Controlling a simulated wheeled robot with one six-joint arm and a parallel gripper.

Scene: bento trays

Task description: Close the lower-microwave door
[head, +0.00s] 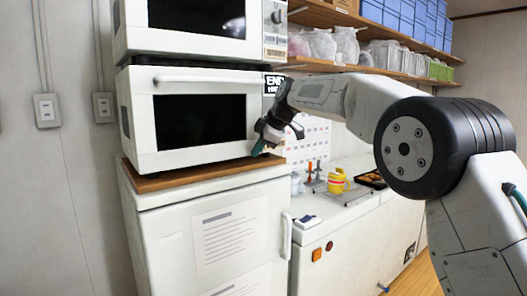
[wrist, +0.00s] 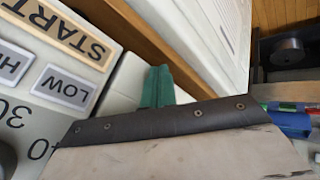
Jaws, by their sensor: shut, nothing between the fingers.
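The lower microwave (head: 147,134) is white with a dark window and a long horizontal handle (head: 205,79) along the top of its door. The door looks upright and flush with the body; I cannot see any small gap. My gripper (head: 258,150) is shut and empty, at the lower right of the microwave front by the control panel. Its teal fingertips (wrist: 157,88) also show in the wrist view, beside the panel (wrist: 40,125) with its START, HI and LOW labels. Whether the fingertips touch the microwave is unclear.
Another microwave (head: 185,45) stands directly above. A wooden board (head: 190,178) on a white cabinet (head: 165,225) bears the lower one. A white counter to the right holds a yellow cup (head: 337,184) and small items. Shelves (head: 340,67) hang above my arm.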

